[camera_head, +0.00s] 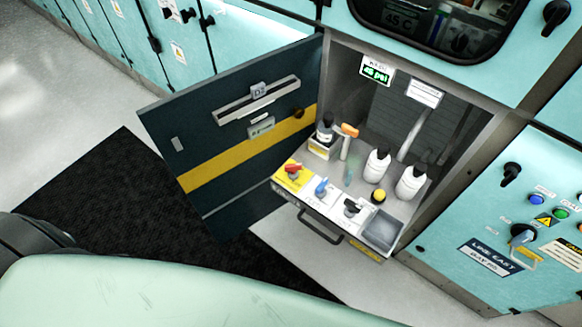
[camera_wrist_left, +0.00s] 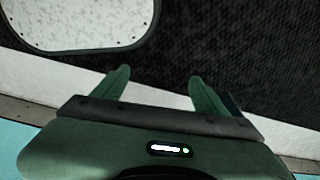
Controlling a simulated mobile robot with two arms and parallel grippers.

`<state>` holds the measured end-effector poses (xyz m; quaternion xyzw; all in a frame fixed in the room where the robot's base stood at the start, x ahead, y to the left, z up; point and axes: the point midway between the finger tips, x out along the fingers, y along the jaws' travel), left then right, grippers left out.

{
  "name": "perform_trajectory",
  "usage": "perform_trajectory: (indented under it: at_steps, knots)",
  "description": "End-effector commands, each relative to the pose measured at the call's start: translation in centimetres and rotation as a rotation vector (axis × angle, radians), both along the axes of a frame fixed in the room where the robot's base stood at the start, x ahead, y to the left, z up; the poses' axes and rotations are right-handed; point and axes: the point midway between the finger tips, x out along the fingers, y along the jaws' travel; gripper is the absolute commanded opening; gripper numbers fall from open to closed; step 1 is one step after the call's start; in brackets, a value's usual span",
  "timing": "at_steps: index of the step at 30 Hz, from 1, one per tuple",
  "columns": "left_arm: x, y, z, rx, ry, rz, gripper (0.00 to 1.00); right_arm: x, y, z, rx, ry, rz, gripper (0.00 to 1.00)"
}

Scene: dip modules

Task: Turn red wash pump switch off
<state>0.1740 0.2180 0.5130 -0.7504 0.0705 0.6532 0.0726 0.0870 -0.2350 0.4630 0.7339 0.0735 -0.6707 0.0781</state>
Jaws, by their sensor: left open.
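The red switch (camera_head: 293,170) sits on a yellow plate at the left front of a pulled-out drawer panel (camera_head: 333,205) in the open cabinet. A blue switch (camera_head: 321,187) and a black switch (camera_head: 352,207) stand to its right on white plates. The red switch's exact setting is too small to read. My left gripper (camera_wrist_left: 157,88) shows in the left wrist view, open and empty, with its two green fingers apart above the floor. It is not visible in the head view, and none of the switches show in the wrist view. My right gripper is in neither view.
The dark cabinet door (camera_head: 235,130) stands open left of the drawer. White bottles (camera_head: 377,166), a yellow button (camera_head: 379,196) and a grey tray (camera_head: 383,233) occupy the drawer. A handle (camera_head: 320,228) juts from its front. A black mat (camera_head: 110,200) covers floor at left.

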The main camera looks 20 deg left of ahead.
Motion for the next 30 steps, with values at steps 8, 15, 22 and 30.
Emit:
perform_trajectory:
  at_steps: [8,15,22,30]
  knots:
    - [5.5,-0.9,2.4,-0.006,-0.043,0.008,0.73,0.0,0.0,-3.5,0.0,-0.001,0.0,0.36]
    - [10.3,-1.5,8.8,-0.011,-0.093,0.018,0.73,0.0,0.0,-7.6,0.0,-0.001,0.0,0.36]
    - [11.6,-1.6,14.1,-0.01,-0.123,0.029,0.73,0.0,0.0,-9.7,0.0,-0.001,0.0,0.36]
    - [13.4,-1.4,18.7,0.03,-0.197,0.118,0.73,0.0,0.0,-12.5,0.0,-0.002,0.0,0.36]
